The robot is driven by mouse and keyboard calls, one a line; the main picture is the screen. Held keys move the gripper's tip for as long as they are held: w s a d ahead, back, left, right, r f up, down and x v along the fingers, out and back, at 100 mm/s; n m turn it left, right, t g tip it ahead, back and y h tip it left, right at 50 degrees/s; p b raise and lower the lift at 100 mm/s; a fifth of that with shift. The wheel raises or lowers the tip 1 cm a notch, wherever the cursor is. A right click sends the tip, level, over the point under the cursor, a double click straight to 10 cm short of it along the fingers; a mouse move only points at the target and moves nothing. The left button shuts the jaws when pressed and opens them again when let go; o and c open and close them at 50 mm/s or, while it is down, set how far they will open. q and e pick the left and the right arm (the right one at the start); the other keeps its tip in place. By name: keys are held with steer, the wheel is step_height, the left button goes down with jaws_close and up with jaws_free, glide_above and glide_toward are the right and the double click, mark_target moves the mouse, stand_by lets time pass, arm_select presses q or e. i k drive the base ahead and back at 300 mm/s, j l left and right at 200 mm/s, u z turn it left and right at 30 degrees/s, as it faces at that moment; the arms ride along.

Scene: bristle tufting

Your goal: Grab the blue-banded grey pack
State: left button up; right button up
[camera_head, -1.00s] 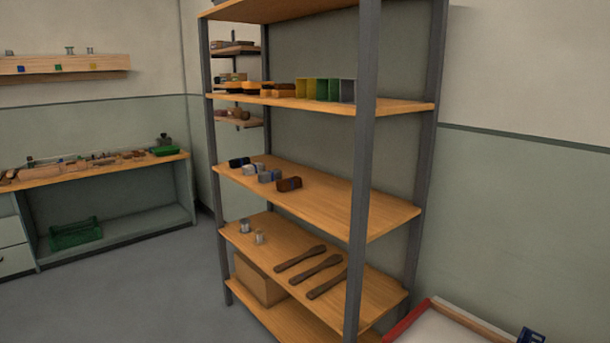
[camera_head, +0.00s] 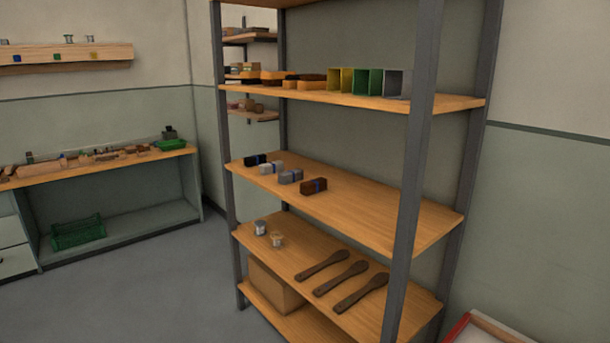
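Several small packs stand in a row on the middle wooden shelf board (camera_head: 385,208). The grey pack (camera_head: 290,177) shows a blue band and sits between a paler grey pack (camera_head: 270,168) and a dark brown pack (camera_head: 313,187) with a blue band. A black pack (camera_head: 254,160) with a blue band is at the row's left end. The band colour on the paler pack is too small to tell. Neither of my grippers is in view.
Grey posts (camera_head: 413,180) frame the rack. Above are coloured bins (camera_head: 368,81) and brushes; below are brown paddle-shaped pieces (camera_head: 360,292) and small tins (camera_head: 261,228). The middle board is bare right of the packs. A workbench (camera_head: 110,172) stands at left, with open floor before it.

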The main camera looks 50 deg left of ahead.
mark_target(288, 177)
steer(key=j+z, duration=0.25)
steer(key=j, duration=0.65)
steer(key=j+z, duration=0.2)
steer(key=j, duration=1.35)
steer(key=k+j, duration=0.15)
steer(key=j, duration=0.45)
steer(key=j+z, duration=0.1)
steer(key=j, duration=0.55)
steer(key=k, duration=0.05)
